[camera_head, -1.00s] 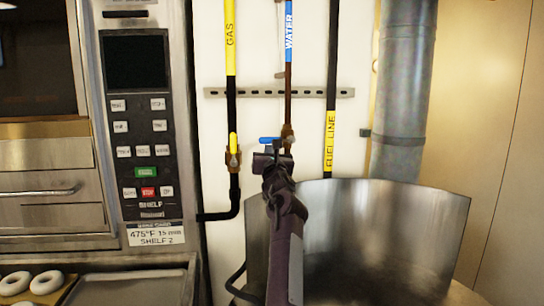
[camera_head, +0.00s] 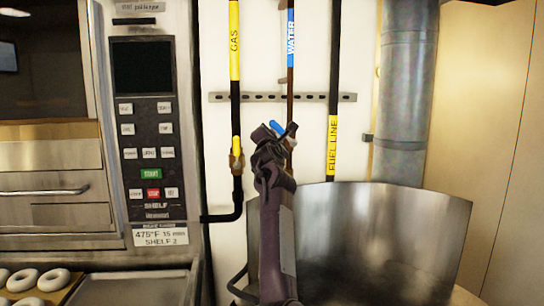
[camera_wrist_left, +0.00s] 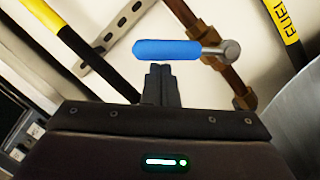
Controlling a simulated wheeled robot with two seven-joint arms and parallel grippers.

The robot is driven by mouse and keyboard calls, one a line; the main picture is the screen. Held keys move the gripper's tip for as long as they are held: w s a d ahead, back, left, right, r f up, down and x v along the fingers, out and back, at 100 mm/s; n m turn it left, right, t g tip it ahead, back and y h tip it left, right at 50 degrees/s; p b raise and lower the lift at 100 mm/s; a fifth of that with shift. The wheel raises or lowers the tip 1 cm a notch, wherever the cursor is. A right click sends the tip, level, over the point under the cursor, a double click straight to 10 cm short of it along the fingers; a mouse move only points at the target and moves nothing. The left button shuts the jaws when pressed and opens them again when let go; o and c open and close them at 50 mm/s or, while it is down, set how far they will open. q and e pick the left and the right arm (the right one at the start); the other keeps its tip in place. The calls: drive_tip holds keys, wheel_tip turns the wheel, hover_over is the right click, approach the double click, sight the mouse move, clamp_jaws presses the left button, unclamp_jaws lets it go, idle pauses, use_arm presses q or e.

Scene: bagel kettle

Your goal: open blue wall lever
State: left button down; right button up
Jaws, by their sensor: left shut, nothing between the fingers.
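The blue wall lever (camera_head: 278,127) is on the brown water pipe (camera_head: 291,90), partly hidden behind my left gripper. It slants in the head view, its free end up and to the left. In the left wrist view the blue handle (camera_wrist_left: 165,50) lies across the picture, joined to a metal pivot at its right end. My left gripper (camera_head: 275,140) is shut and empty. In the left wrist view its fingertips (camera_wrist_left: 161,68) are just below the handle's middle, touching or very close; I cannot tell which. My right gripper is not in view.
A gas pipe with a yellow valve (camera_head: 237,145) stands left of the water pipe, and a fuel line (camera_head: 333,145) right. A metal kettle (camera_head: 400,240) is below right. An oven panel (camera_head: 145,120) and bagels (camera_head: 53,280) are at left.

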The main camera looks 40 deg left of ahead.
use_arm(q)
drive_tip(key=m, duration=0.1)
drive_tip(key=r+m+p, duration=0.1)
drive_tip(key=r+m, duration=0.1)
drive_tip(key=shift+w+d+r+h, duration=0.15)
drive_tip(key=shift+w+d+h, duration=0.25)
drive_tip(key=shift+w+d+r+m+h+p, duration=0.2)
drive_tip(key=shift+w+d+r+m+p, duration=0.4)
drive_tip(key=shift+m, duration=0.3)
drive_tip(key=shift+w+d+r+m+h+p, duration=0.2)
drive_tip(key=shift+w+d+r+m+p, duration=0.25)
drive_tip(key=shift+w+m+p, duration=0.35)
drive_tip(key=shift+s, duration=0.1)
